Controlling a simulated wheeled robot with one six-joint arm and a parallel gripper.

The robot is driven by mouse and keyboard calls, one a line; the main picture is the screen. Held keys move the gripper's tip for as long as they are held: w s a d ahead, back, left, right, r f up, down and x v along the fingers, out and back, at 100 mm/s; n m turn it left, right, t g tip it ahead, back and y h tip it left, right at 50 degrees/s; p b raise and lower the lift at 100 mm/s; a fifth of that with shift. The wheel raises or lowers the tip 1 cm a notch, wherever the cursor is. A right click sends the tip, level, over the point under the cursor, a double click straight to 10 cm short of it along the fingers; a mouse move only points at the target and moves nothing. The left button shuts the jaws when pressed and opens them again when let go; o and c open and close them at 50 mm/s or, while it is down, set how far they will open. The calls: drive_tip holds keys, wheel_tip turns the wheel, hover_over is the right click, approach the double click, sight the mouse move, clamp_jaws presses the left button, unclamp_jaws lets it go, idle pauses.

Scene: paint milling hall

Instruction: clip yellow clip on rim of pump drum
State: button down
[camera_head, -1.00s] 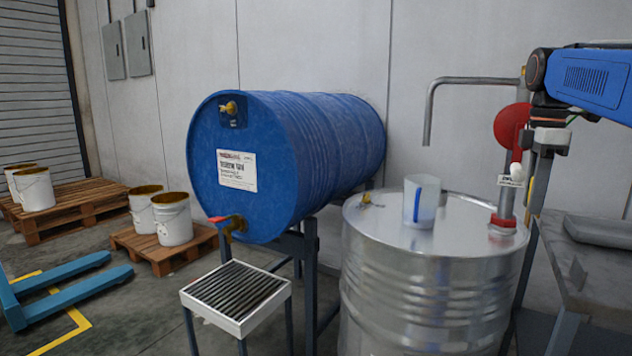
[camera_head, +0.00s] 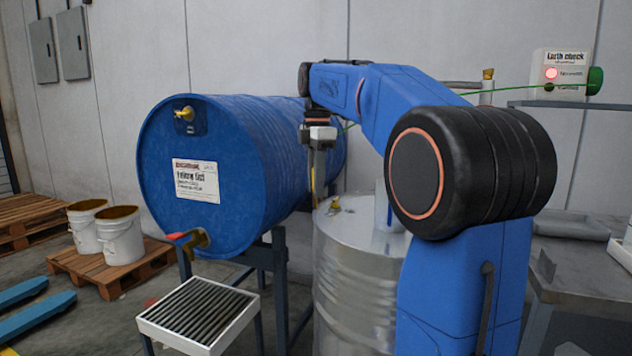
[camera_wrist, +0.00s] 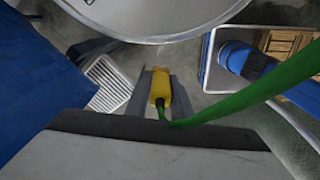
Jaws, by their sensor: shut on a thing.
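The yellow clip (camera_wrist: 160,88) is between the jaws of my gripper (camera_wrist: 160,74) in the wrist view, with a green cable running from its near end. My gripper (camera_head: 316,198) points down in the head view, shut on the clip, at the far left edge of the silver pump drum (camera_head: 345,275). My arm hides the drum's right side and most of the pump.
A large blue drum (camera_head: 225,170) lies on a stand close to the left of my gripper. A translucent jug (camera_head: 383,208) stands on the pump drum. The green cable leads towards an earth check box (camera_head: 562,72) with a red light. A grated tray (camera_head: 200,310) is front left.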

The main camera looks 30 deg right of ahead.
drive_tip(key=w+d+n, duration=0.1)
drive_tip(key=w+d, duration=0.1)
drive_tip(key=d, duration=0.1)
hover_over(324, 232)
drive_tip(key=shift+n, duration=0.3)
drive_tip(key=shift+f, duration=3.25)
drive_tip(key=shift+f, duration=0.25)
drive_tip(key=shift+f, duration=0.4)
drive_tip(key=shift+f, duration=2.1)
drive_tip(key=c, duration=1.4)
unclamp_jaws()
drive_tip(key=shift+c, duration=0.2)
